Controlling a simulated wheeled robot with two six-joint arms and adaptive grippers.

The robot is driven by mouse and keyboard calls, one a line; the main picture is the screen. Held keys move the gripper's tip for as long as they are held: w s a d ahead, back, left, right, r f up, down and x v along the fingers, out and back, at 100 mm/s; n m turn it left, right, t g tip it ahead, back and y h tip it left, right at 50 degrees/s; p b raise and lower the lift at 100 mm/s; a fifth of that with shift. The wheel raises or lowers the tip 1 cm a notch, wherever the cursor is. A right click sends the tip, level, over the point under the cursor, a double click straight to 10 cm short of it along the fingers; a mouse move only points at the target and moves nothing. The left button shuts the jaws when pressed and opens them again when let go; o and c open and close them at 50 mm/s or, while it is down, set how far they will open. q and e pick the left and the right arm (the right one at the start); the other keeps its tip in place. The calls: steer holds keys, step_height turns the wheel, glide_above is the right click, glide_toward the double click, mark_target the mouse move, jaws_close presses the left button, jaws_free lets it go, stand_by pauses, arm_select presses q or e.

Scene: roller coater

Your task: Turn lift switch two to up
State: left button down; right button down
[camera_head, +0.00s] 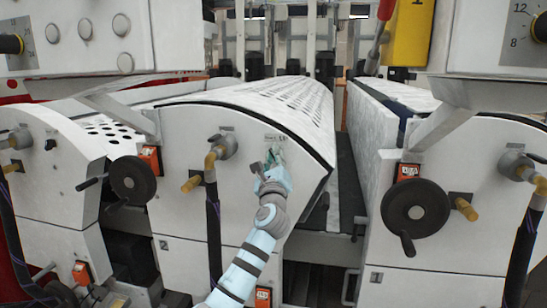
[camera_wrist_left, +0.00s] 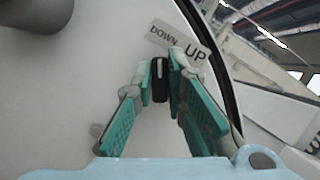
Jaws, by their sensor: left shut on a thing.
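The lift switch is a small black knob (camera_wrist_left: 160,84) on the white machine panel, seen in the left wrist view. A plate (camera_wrist_left: 181,40) reading DOWN and UP is fixed above it, with UP on the right. My left gripper (camera_head: 273,158) is at the middle machine's front panel in the head view, just below a small label plate (camera_head: 276,138). Its teal fingers (camera_wrist_left: 159,72) stand on both sides of the knob and are shut on it. The knob is hidden by the gripper in the head view. My right gripper is not in view.
Black handwheels (camera_head: 136,180) and (camera_head: 415,212) flank the middle panel. A brass-coloured fitting (camera_head: 212,158) with a dark hose sticks out left of my left gripper. A dark gap runs between the middle and right machines.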

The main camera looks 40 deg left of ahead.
arm_select(q)
steer(key=shift+m, duration=0.3)
steer(key=shift+m+t+h+p, duration=0.7)
steer(key=shift+m+h+p, duration=0.65)
steer(key=shift+m, duration=1.45)
steer(key=shift+m+t+h+p, duration=0.7)
steer(key=shift+m+h+p, duration=0.7)
steer(key=shift+m, duration=1.4)
steer(key=shift+m+t+h+p, duration=0.9)
steer(key=shift+m+p, duration=0.75)
steer(key=shift+m, duration=1.15)
steer(key=c, duration=1.6)
jaws_free()
